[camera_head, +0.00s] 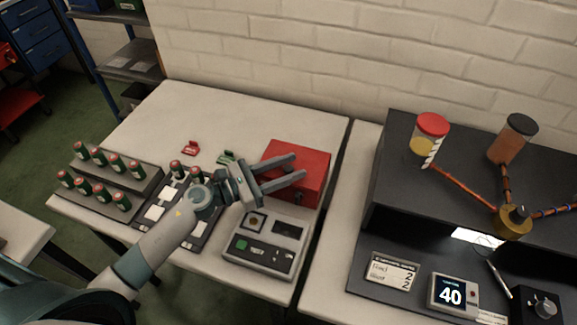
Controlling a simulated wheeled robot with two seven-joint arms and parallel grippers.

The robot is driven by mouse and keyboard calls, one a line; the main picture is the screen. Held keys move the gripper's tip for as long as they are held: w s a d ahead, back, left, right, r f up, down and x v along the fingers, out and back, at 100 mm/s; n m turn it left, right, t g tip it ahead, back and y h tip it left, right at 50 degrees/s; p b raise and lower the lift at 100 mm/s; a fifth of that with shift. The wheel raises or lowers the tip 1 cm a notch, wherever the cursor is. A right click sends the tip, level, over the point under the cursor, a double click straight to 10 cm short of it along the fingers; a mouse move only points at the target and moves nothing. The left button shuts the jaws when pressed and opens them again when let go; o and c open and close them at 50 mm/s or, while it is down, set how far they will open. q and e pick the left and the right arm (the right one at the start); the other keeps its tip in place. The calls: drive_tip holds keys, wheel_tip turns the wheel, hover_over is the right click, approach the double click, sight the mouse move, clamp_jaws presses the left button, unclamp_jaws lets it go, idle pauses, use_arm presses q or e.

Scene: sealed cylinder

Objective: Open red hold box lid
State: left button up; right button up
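The red hold box (312,189) stands on the white table, near its right edge, with its lid (307,158) apparently down. My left gripper (297,167) reaches in from the left and is in front of or above the box in this view. Its two fingers are spread apart with nothing between them, and they hide part of the lid and the box's left front. I cannot tell whether a finger touches the lid. My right gripper is not in view.
A grey device (262,259) with a green button sits just in front of the box. Racks of green, red-capped cylinders (137,169) stand at left. Small red (190,148) and green items lie behind. A dark bench (385,215) with jars stands at right, across a gap.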

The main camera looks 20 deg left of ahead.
use_arm(q)
clamp_jaws()
drive_tip(key=shift+r, duration=0.1)
